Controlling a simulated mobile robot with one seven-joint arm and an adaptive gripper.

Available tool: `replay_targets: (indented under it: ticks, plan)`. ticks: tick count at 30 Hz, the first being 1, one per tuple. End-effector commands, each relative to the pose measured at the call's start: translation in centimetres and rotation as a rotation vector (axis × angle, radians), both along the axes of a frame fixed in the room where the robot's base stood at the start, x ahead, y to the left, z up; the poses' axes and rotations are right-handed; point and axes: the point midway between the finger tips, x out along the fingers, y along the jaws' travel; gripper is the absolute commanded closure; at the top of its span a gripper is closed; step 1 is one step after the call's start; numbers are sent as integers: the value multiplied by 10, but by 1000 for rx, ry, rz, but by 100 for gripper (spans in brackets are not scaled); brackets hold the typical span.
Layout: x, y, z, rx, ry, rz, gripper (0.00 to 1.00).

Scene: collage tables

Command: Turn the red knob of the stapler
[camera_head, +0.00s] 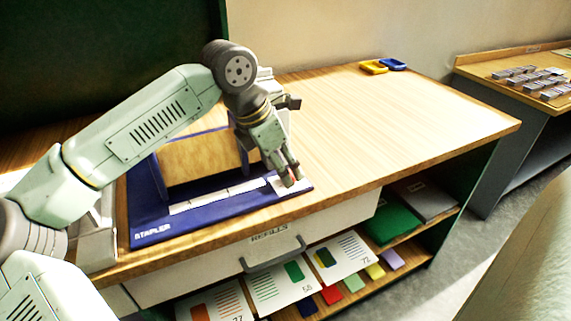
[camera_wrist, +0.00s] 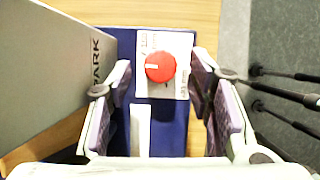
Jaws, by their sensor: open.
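The red knob (camera_wrist: 160,67) shows in the wrist view as a round red dial with a white mark pointing left. It sits on a white label plate (camera_wrist: 180,40) on the blue stapler base. My gripper (camera_head: 291,181) is over the right end of the base, pointing down. In the wrist view its two fingers are apart and empty, with the knob between and beyond them.
A grey panel (camera_wrist: 50,75) marked with letters stands close to the left finger. A drawer marked REFILLS (camera_head: 220,258) is below the table's front edge.

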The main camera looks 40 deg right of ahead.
Motion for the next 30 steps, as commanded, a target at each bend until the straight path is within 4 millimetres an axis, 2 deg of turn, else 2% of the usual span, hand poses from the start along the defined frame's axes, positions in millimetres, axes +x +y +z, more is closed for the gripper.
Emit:
replay_targets:
  ticks: [6, 13, 30]
  plan:
    - [-2, -5, -12, -2, 1, -1, 53]
    - [-2, -6, -13, -2, 0, -1, 53]
    - [-2, -5, -12, -2, 0, -1, 91]
